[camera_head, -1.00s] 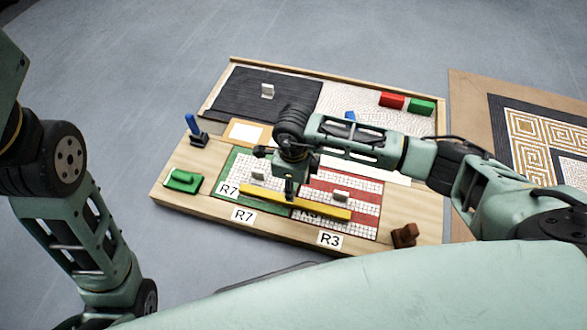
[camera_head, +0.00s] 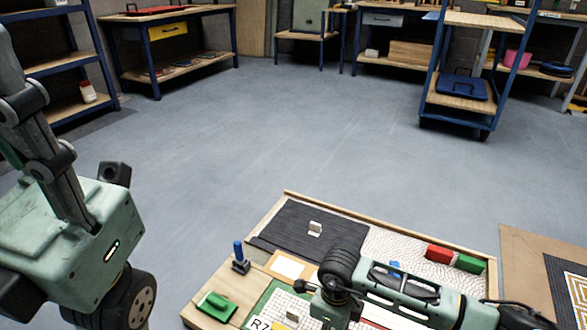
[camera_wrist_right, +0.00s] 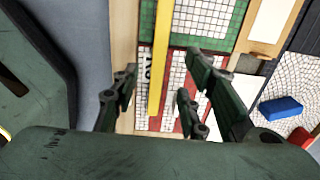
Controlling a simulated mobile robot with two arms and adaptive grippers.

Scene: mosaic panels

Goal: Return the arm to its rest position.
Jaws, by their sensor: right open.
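My right arm (camera_head: 400,290) reaches in over the mosaic board (camera_head: 205,290) from the lower right of the head view. Its gripper (camera_wrist_right: 158,78) shows in the wrist view, fingers apart, with nothing held. A yellow bar (camera_wrist_right: 160,45) lies along the mosaic panels and shows between these fingers; I cannot tell how far below them it is. My left arm stands at the left edge of the head view, with a green box-like body and dark links of the left gripper (camera_head: 45,150) pointing up. Its fingertips are not clear.
On the board are a green float (camera_head: 216,306), a blue-handled tool (camera_head: 239,258), a white piece (camera_head: 315,228), and red (camera_head: 438,254) and green (camera_head: 470,263) blocks. A patterned panel (camera_head: 545,250) lies at the right. The floor beyond is clear up to shelves, benches and a cart (camera_head: 460,90).

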